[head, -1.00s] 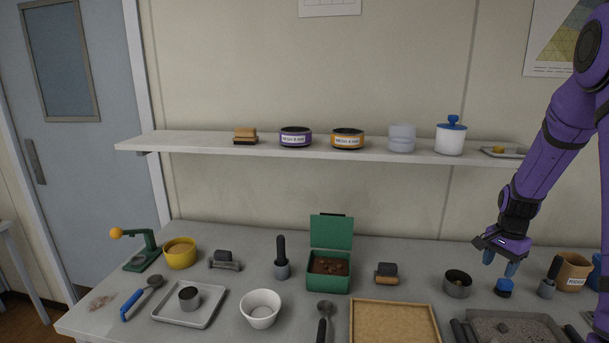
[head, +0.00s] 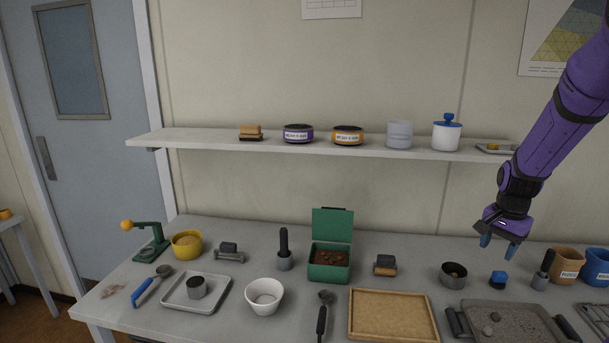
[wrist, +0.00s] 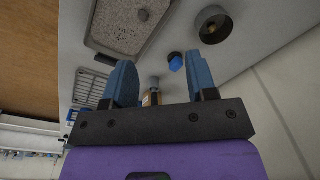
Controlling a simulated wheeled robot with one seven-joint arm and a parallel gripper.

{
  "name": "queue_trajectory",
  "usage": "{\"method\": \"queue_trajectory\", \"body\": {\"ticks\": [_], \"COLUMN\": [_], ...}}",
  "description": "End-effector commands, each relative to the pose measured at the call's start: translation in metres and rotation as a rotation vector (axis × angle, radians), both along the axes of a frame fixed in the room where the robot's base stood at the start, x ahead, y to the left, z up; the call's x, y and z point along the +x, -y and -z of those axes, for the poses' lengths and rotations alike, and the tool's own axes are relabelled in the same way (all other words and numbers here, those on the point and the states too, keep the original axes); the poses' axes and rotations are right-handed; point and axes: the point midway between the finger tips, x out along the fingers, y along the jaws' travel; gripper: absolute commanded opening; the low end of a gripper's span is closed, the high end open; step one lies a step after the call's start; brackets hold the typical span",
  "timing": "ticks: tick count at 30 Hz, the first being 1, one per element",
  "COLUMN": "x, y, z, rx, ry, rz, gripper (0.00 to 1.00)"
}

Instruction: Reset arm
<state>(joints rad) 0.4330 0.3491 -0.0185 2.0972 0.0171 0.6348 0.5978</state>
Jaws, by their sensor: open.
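My gripper (head: 498,243) hangs at the right of the head view, above the back part of the bench and clear of it. Its two blue fingers are apart with nothing between them. In the wrist view my gripper (wrist: 160,82) also shows open and empty. A small blue-topped black item (head: 498,281) stands on the bench below my gripper; in the wrist view this item (wrist: 175,61) lies beyond the fingertips, apart from them.
A metal cup (head: 453,276), a grey tray with stones (head: 510,309) and an orange-brown pot (head: 566,262) stand around below my gripper. A green box (head: 329,270) and wooden tray (head: 392,316) are further left. The shelf (head: 350,146) runs along the wall behind.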

Motion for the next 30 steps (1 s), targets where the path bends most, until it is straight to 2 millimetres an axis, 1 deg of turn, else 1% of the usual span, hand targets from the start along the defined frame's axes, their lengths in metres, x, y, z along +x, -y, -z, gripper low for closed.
{"method": "queue_trajectory", "body": {"ticks": [1,5,8,12,15,17,21,26,30], "x": [-0.002,-0.010,-0.022,-0.044,-0.062,-0.073,-0.103,-0.140,-0.175], "y": [-0.008,-0.031,-0.053,-0.084,-0.105,-0.117,-0.143,-0.169,-0.189], "z": [-0.012,-0.043,-0.072,-0.108,-0.130,-0.142,-0.167,-0.188,-0.201], "rx": [-0.006,-0.022,-0.037,-0.060,-0.078,-0.088,-0.114,-0.146,-0.175], "ry": [0.012,0.041,0.069,0.106,0.133,0.150,0.187,0.230,0.268], "rz": [-0.025,-0.106,-0.186,-0.299,-0.380,-0.429,-0.541,-0.667,-0.777], "gripper": [0.52,0.52,0.52,0.52,0.52,0.52,0.52,0.52,0.52]}}
